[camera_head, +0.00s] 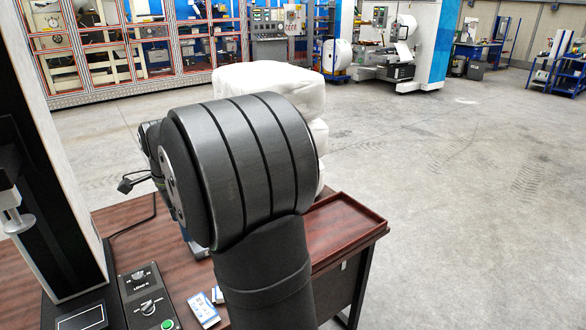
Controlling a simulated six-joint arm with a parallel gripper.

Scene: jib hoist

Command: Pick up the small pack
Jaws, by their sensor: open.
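A small white and blue pack (203,309) lies on the wooden table, near its front edge and left of my arm. A second small white and blue piece (218,294) shows just beside it, partly hidden by my arm. I cannot tell which of these is the small pack of the task. My own dark arm fills the middle of the view. My gripper cannot be seen; the arm links hide what is behind them.
A stack of white wrapped bags (270,78) stands behind my arm. A shallow brown tray (350,225) sits at the table's right end. A control box (147,299) with knobs and a green button and a tall machine column (55,200) stand at left. Open floor lies to the right.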

